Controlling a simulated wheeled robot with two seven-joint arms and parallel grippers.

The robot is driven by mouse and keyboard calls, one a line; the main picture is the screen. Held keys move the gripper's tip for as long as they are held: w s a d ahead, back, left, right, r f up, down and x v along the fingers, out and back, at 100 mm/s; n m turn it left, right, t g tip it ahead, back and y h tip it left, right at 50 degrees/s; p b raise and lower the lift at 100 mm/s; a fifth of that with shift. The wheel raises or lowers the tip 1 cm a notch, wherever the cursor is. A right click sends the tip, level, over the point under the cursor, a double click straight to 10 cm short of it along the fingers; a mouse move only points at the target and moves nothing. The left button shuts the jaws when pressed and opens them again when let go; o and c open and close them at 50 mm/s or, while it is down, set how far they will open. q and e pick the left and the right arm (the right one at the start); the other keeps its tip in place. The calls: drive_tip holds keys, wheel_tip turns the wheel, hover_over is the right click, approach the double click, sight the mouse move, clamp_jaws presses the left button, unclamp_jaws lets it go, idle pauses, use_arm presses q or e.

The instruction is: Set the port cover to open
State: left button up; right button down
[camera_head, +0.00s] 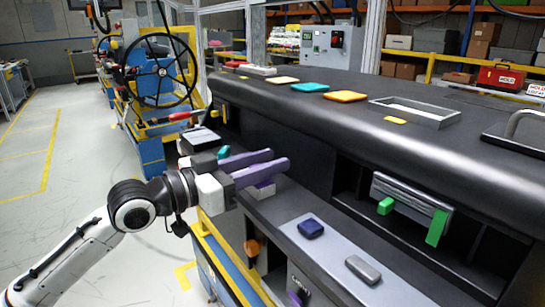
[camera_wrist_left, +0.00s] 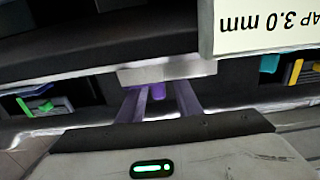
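My left gripper (camera_head: 278,160) reaches in from the left over the ledge of the black dashboard module. Its two purple fingers are apart, and it also shows in the left wrist view (camera_wrist_left: 163,90). Between them in the wrist view is a short purple peg (camera_wrist_left: 157,91), in front of a pale grey block (camera_wrist_left: 168,71). I see no clear grip on the peg. A pale block (camera_head: 261,190) sits just below the fingers in the head view, partly hidden by them. No part is clearly marked as the port cover, so I cannot tell its state. My right gripper is not in view.
A grey slotted panel (camera_head: 412,192) with green tabs sits in the right recess. A blue block (camera_head: 311,228) and a grey block (camera_head: 363,269) lie on the lower shelf. A white label (camera_wrist_left: 262,25) is close above in the wrist view. A black handwheel (camera_head: 162,72) stands behind.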

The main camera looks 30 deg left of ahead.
use_arm(q)
drive_tip(key=shift+x, duration=0.75)
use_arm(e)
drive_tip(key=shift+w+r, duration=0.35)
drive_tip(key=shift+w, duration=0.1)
use_arm(q)
clamp_jaws()
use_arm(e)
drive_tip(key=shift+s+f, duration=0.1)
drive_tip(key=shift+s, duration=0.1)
